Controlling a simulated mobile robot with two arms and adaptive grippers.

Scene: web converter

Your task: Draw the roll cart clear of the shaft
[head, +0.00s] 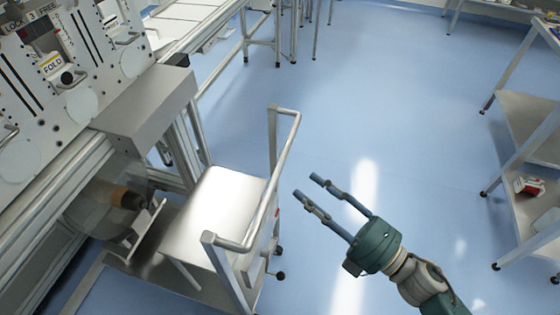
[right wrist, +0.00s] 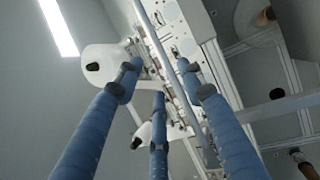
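The roll cart (head: 214,217) is a steel cart with a bright flat top and a tubular push handle (head: 273,192) on its right side. It stands against the machine's lower right side. The shaft (head: 127,198) seems to be the dark and orange-brown cylinder end low in the machine, just left of the cart. Whether the two touch cannot be told. My right gripper (head: 310,186) is right of the handle, apart from it in the picture, with fingers spread and nothing between them. The fingers also show spread in the right wrist view (right wrist: 158,82). My left gripper is out of view.
The converter (head: 80,75), with levers and a FOLD label, fills the left. A steel shelf rack (head: 525,120) with a red-and-white box (head: 529,186) stands at right. The blue floor (head: 390,110) between is clear. White rolls (right wrist: 105,58) show in the right wrist view.

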